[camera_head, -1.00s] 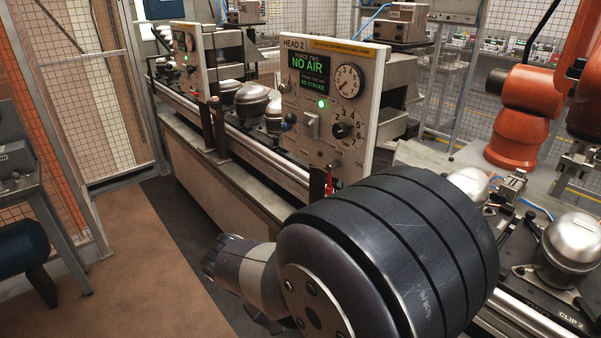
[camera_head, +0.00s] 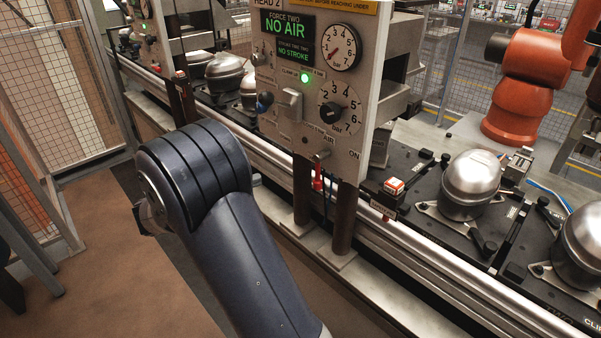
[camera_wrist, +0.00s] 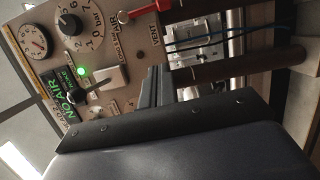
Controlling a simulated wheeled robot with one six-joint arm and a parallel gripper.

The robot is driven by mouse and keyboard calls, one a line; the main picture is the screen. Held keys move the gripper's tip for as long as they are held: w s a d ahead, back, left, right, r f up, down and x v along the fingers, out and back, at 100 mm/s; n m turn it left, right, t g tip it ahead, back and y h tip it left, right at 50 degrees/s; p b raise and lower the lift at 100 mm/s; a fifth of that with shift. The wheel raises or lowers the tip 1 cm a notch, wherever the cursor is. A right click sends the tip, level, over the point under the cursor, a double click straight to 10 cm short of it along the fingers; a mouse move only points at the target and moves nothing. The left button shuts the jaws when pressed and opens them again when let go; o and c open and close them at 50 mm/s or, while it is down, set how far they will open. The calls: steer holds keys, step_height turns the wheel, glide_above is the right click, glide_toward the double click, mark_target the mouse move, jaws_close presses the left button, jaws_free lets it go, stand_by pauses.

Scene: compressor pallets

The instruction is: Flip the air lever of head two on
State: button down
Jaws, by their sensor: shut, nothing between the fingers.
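The head two panel (camera_head: 345,105) stands upright in the middle of the head view, its display (camera_head: 286,27) reading "NO AIR" and "NO STROKE". The air lever (camera_head: 317,178) has a red handle that hangs down from its pivot below the "AIR" label; "ON" is marked to the right. In the wrist view the panel is turned on its side, and the red lever (camera_wrist: 143,11) is at the top beside "VENT". My gripper (camera_wrist: 157,72) shows as dark, shut fingers in the wrist view, apart from the lever. My arm hides it in the head view.
A green lamp (camera_head: 306,77), a pale switch (camera_head: 291,104) and a dial knob (camera_head: 333,113) sit on the panel near the lever. Dark posts (camera_head: 345,217) stand below it. A rail (camera_head: 420,255) and compressors (camera_head: 471,183) lie right. Open floor (camera_head: 125,255) is left.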

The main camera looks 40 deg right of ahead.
mark_target(318, 174)
steer(key=shift+d, duration=0.1)
steer(key=d, duration=0.3)
steer(key=s+d+p, duration=0.1)
steer(key=d, duration=0.2)
steer(key=s+d+p, duration=0.1)
steer(key=d, duration=0.3)
steer(key=shift+r, duration=0.15)
steer(key=s, duration=0.3)
steer(key=shift+s+p, duration=0.4)
steer(key=shift+d, duration=0.1)
steer(key=shift+s+n, duration=0.1)
steer(key=shift+n, duration=0.2)
